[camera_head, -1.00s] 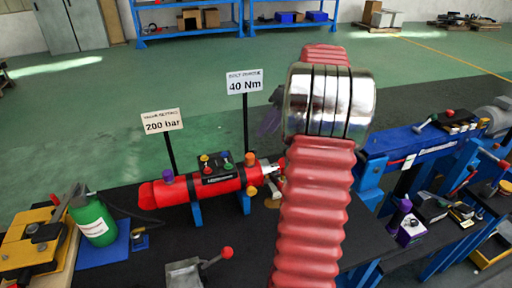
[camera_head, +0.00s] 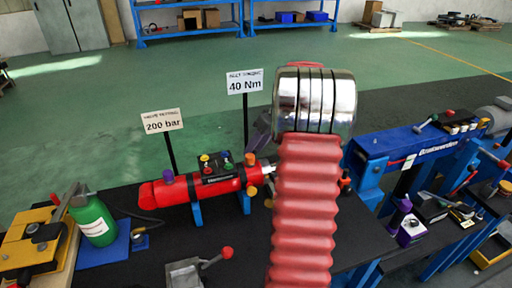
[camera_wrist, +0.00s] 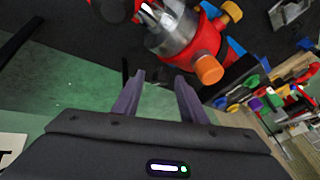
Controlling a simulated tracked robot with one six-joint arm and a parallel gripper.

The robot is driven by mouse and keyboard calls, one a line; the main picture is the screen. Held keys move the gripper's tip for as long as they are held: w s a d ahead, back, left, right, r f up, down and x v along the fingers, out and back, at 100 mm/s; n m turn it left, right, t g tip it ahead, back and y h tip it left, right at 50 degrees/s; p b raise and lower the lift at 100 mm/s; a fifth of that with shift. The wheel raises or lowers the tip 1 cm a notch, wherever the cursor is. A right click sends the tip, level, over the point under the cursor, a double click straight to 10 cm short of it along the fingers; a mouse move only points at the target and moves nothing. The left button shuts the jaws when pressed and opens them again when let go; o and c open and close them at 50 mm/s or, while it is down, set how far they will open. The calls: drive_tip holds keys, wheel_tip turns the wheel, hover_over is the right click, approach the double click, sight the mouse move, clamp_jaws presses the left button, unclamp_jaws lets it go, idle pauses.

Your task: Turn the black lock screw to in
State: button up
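A red cylinder (camera_head: 212,185) lies on blue supports on the black table, with a black block and coloured knobs on top. In the wrist view its silver end (camera_wrist: 172,32) and an orange knob (camera_wrist: 208,69) are just beyond my gripper (camera_wrist: 160,76). The two purple fingers are apart with nothing between them, and they do not appear to touch the knob. I cannot pick out the black lock screw for sure; a dark round part (camera_wrist: 112,8) is cut off at the wrist view's top edge. In the head view my arm hides most of the gripper and the cylinder's right end.
Signs read 200 bar (camera_head: 162,121) and 40 Nm (camera_head: 245,81). A green bottle (camera_head: 93,220) stands at the left, a grey block with a red-knobbed lever (camera_head: 213,262) in front. A blue beam (camera_head: 420,145) and several tools are at the right. Green floor is open behind.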

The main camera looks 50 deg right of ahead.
drive_tip(key=shift+c, duration=0.5)
clamp_jaws()
drive_tip(key=shift+d, duration=0.15)
